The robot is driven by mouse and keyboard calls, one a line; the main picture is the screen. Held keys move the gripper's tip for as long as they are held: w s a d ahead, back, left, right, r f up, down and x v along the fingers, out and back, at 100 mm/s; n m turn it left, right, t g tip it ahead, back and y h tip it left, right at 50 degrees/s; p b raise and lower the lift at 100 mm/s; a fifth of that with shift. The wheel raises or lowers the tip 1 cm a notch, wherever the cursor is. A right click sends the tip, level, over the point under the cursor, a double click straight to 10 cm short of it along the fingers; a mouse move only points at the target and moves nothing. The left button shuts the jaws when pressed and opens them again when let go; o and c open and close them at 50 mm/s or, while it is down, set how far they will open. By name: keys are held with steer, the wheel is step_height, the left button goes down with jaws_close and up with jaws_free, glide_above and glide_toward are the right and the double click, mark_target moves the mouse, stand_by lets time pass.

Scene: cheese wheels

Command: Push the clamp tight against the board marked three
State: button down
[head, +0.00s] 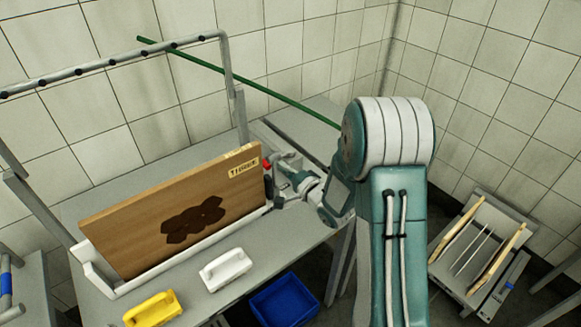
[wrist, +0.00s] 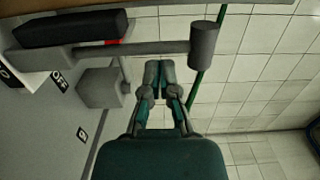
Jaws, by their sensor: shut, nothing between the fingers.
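The brown wooden board (head: 130,225) stands on edge in a white holder (head: 200,262) on the grey bench. Its small label (head: 244,168) appears to read THREE, and a dark stain marks its face. The clamp is at the board's right end; its red part (head: 267,164) shows beside the board edge. In the wrist view the clamp has a dark pad (wrist: 70,27), a grey bar (wrist: 150,47), a round end knob (wrist: 205,44) and a grey block (wrist: 100,88). My gripper (wrist: 160,75) is shut and empty, close to the bar between block and knob; contact is unclear.
A white handled block (head: 226,268) and a yellow one (head: 152,308) lie on the bench front. A blue bin (head: 285,300) is below. A metal rail (head: 110,62) and a green pole (head: 240,88) are behind. A rack (head: 480,245) stands at right.

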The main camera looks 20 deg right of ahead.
steer(key=shift+s+a, duration=0.4)
steer(key=shift+a, duration=0.45)
steer(key=shift+s+a, duration=0.35)
steer(key=shift+a, duration=0.5)
